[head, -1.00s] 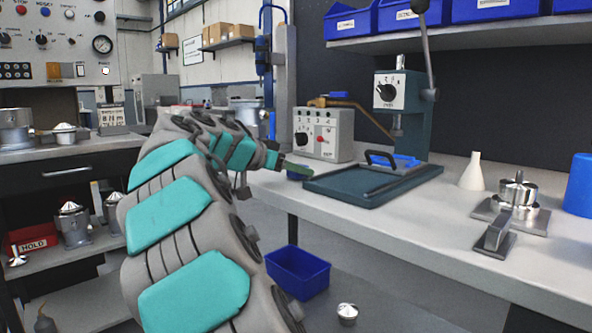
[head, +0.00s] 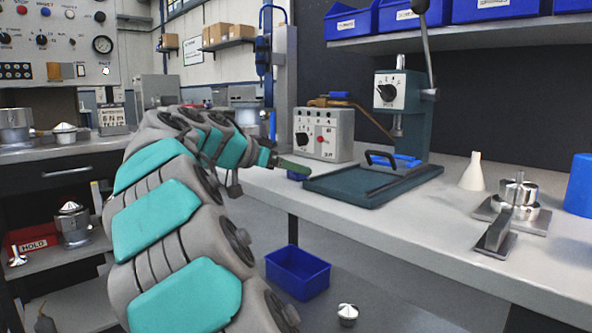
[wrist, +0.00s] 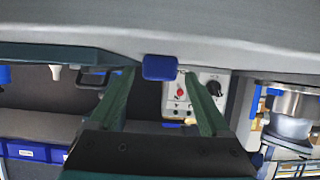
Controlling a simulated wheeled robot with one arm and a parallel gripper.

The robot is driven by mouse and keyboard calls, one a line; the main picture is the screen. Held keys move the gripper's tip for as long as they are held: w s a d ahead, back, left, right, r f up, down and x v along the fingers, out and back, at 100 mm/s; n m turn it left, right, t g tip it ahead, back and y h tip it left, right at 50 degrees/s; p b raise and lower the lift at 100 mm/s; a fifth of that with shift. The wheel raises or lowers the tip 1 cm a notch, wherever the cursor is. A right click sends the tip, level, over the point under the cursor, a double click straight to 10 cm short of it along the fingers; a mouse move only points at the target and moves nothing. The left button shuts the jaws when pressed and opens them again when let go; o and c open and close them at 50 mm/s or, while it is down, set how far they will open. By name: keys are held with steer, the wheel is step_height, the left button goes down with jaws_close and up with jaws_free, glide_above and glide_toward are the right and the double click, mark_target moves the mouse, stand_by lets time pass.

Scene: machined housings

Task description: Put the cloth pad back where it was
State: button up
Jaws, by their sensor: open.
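A small blue pad-like thing (wrist: 160,67), which may be the cloth pad, lies at the bench's edge by the tray. In the wrist view, which is upside down, it shows between the tips of my gripper (wrist: 160,76). The green fingers are spread apart and I see no grip on it. In the head view my gripper (head: 293,167) is over the bench's left end, just left of the tray, with the blue thing (head: 297,175) partly hidden under the fingers. I cannot tell whether the fingers touch it.
The dark green tray (head: 345,194) with a black handle lies right of my gripper. A grey control box (head: 325,135) and a green press (head: 412,120) stand behind. A white bottle (head: 472,172) and metal parts (head: 517,190) stand further right. A blue bin (head: 298,272) is below.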

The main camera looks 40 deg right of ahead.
steer(key=v, duration=0.9)
steer(key=shift+a+r, duration=0.2)
steer(key=shift+a, duration=0.15)
